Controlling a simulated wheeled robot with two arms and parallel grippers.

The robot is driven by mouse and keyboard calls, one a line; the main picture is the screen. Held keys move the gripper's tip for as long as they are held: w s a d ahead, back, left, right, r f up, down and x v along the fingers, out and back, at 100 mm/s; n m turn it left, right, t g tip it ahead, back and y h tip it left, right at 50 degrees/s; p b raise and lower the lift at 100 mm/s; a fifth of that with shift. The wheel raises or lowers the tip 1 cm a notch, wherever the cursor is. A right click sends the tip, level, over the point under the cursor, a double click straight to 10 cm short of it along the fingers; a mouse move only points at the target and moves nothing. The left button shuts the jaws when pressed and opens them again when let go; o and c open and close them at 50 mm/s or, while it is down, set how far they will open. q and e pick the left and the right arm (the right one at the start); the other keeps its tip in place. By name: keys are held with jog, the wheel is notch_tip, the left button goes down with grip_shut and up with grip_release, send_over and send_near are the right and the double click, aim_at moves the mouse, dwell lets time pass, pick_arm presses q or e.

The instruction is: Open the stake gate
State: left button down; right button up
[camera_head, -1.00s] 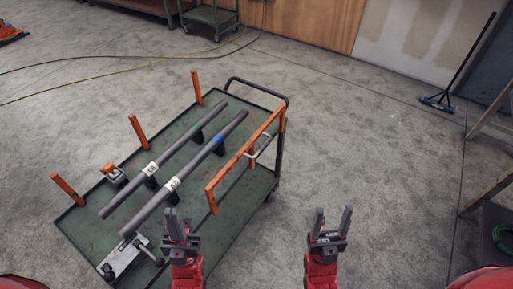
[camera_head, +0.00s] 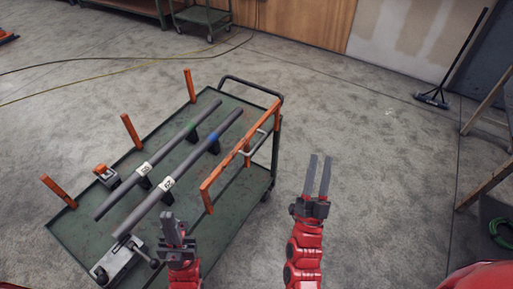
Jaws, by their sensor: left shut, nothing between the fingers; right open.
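The stake gate is an orange bar frame (camera_head: 240,155) along the right side of the green cart (camera_head: 225,186). It stands upright, with a grey handle (camera_head: 247,151) partway along it. My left gripper (camera_head: 173,224) is shut and empty, near the cart's front right part and short of the gate's near end. My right gripper (camera_head: 319,174) is open and empty, over the floor to the right of the cart, apart from the gate. Two grey pipes (camera_head: 158,162) (camera_head: 178,171) lie on supports on the cart to the left of the gate.
Orange stakes (camera_head: 131,132) stand along the cart's left side. A vise-like metal clamp (camera_head: 118,262) sits at the cart's near end, and a small orange-topped block (camera_head: 105,175) on its left part. A broom (camera_head: 433,97) leans at the right wall.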

jog(key=w+a+f+m+g+y+b, duration=0.1)
jog(key=w+a+f+m+g+y, duration=0.1)
jog(key=w+f+g+y, duration=0.25)
jog(key=m+g+y+b, duration=0.2)
jog(key=g+y, duration=0.3)
jog(key=y, duration=0.1)
send_near(258, 144)
jog(key=shift+f+p+x, duration=0.15)
jog(key=shift+p+x, duration=0.85)
jog(key=shift+x, duration=1.6)
jog(key=shift+f+p+x, duration=0.1)
jog(key=shift+p+x, duration=0.85)
jog(key=shift+x, duration=1.65)
jog(key=shift+s, duration=0.1)
jog(key=shift+c, duration=0.2)
grip_shut()
